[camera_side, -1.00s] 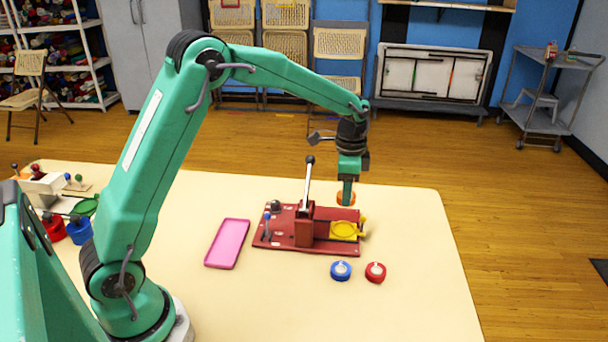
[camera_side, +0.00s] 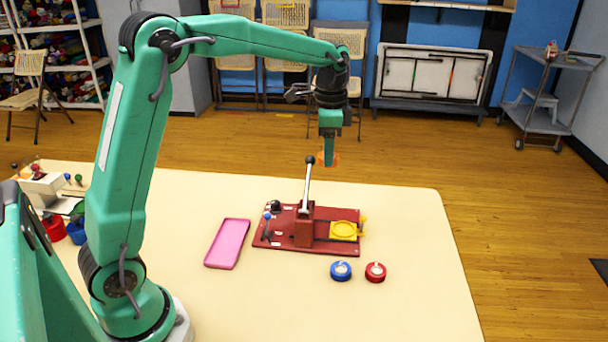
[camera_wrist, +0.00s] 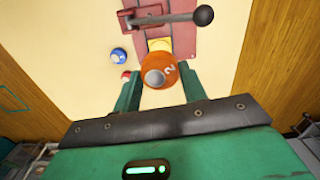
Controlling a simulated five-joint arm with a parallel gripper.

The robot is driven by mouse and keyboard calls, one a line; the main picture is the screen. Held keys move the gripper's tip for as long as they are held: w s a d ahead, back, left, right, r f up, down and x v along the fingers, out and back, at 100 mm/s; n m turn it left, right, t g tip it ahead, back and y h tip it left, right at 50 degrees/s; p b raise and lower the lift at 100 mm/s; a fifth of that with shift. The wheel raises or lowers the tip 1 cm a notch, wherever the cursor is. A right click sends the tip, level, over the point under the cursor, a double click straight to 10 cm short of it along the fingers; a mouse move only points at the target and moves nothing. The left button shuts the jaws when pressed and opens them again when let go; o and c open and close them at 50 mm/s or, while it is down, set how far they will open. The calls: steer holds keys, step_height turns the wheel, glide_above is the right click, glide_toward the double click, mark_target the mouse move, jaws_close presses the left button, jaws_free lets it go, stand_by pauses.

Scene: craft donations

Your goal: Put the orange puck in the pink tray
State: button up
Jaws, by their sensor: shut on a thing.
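My gripper (camera_side: 328,160) is raised above the back of the table and shut on the orange puck (camera_wrist: 160,73). In the side view the puck (camera_side: 333,158) shows only partly, behind the fingers. In the wrist view its round face, with a grey disc and a white mark, sits between the fingertips. The pink tray (camera_side: 228,243) lies empty on the table, left of the dark red press and well below and to the left of my gripper.
A blue puck (camera_side: 341,271) and a red puck (camera_side: 375,271) lie in front. The table's right side is clear.

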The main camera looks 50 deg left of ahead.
steer(key=s+a+n, duration=0.3)
steer(key=s+a, duration=0.3)
steer(key=s, duration=0.5)
steer(key=s+a+n, duration=0.2)
steer(key=s+a, duration=0.3)
steer(key=s, duration=0.6)
step_height(320, 180, down, 14)
steer(key=shift+a+f, duration=0.2)
steer(key=shift+a, duration=0.05)
steer(key=shift+s+f, duration=0.1)
steer(key=shift+f, duration=0.1)
steer(key=shift+f, duration=1.75)
steer(key=shift+f, duration=0.95)
